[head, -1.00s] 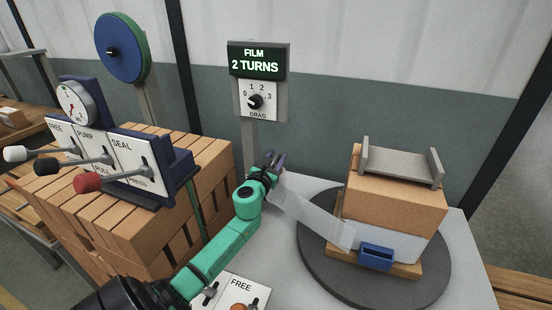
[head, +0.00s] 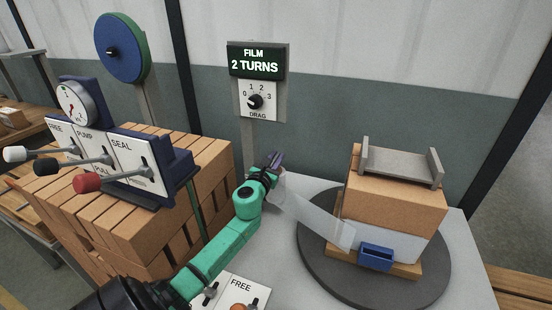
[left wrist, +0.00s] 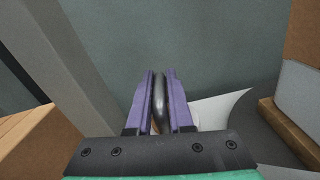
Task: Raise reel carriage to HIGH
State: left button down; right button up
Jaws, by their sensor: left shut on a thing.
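My left gripper (head: 274,160) is near the table's back edge, in front of the post below the sign. In the left wrist view its purple fingers (left wrist: 159,85) are shut on a dark rounded handle (left wrist: 159,108). My green wrist hides most of the reel carriage in the head view, and I cannot read its height mark. My right gripper is not in view.
The stack stands on a dark turntable (head: 318,270) with a blue box (head: 376,257) at its front. A sign (head: 257,62) reads "FILM 2 TURNS" above a drag dial (head: 256,101).

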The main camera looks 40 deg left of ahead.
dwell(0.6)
pick_arm(q)
notch_tip(320, 180, up, 12)
jog(key=p, duration=1.1)
jog(key=shift+a+f, duration=0.1)
jog(key=c, duration=0.8)
grip_release()
jog(key=shift+c, duration=0.2)
jog(key=shift+f, duration=0.1)
jog(key=shift+s, duration=0.1)
